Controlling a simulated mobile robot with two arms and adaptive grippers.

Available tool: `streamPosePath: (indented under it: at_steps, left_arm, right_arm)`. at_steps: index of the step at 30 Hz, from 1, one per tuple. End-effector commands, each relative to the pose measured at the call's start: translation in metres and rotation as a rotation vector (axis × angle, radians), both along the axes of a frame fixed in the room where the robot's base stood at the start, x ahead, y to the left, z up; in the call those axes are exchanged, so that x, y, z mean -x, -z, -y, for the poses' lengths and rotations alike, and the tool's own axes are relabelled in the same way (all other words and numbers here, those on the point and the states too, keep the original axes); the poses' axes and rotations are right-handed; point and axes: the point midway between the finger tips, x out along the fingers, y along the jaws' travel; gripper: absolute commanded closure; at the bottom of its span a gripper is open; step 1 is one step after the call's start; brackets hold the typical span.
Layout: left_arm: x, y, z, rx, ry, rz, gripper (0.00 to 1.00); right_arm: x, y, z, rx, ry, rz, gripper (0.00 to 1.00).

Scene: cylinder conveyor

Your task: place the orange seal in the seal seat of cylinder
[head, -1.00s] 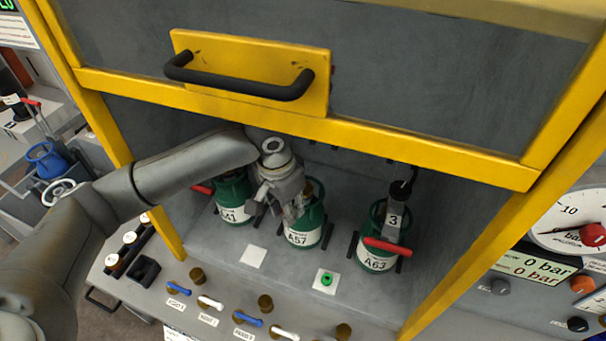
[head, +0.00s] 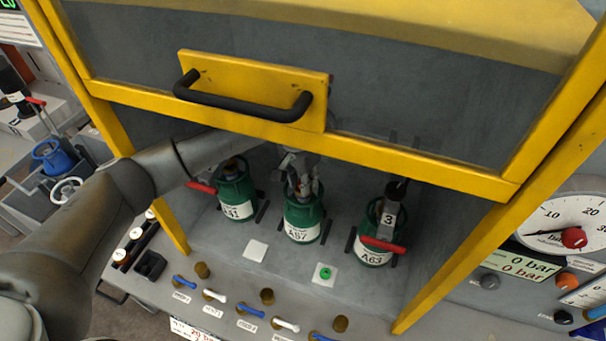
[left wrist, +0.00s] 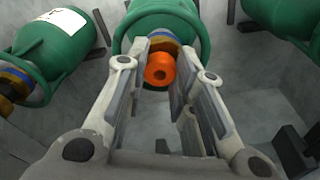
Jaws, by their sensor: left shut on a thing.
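The green cylinder labelled A57 (head: 302,231) stands upright in the middle of the bay under the raised yellow guard. My left gripper (head: 299,188) reaches under the guard and is at the top of this cylinder. In the left wrist view, its fingers are shut on the orange seal (left wrist: 159,69), a small thick ring with a dark hole. The seal is in front of the brass and blue valve (left wrist: 163,42) of the middle cylinder (left wrist: 160,17). I cannot tell whether seal and valve touch. In the head view, the gripper hides the seal and the seat. My right gripper is not in view.
Green cylinders stand left (head: 236,190) and right (head: 376,254), the right one with a red lever (head: 383,246). The yellow guard with its black handle (head: 243,107) is above my arm.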

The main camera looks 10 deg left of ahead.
Motion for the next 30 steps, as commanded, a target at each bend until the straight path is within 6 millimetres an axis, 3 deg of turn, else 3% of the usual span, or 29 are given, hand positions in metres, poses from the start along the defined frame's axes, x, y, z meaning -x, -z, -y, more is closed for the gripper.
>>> streamPosePath:
  at_steps: [23, 24, 28, 30]
  left_arm:
    - [0.002, 0.019, -0.001, -0.003, 0.0, -0.006, 0.85]
    - [0.003, 0.019, -0.001, -0.003, -0.001, -0.007, 0.75]
    - [0.003, 0.02, -0.001, -0.004, -0.002, -0.008, 0.58]
    - [0.003, 0.02, -0.001, -0.004, -0.002, -0.009, 0.55]
  right_arm:
    - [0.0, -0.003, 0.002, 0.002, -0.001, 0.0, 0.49]
    - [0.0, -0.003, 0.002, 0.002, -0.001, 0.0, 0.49]
    - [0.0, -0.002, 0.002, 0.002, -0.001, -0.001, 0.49]
    - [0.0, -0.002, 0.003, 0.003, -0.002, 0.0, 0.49]
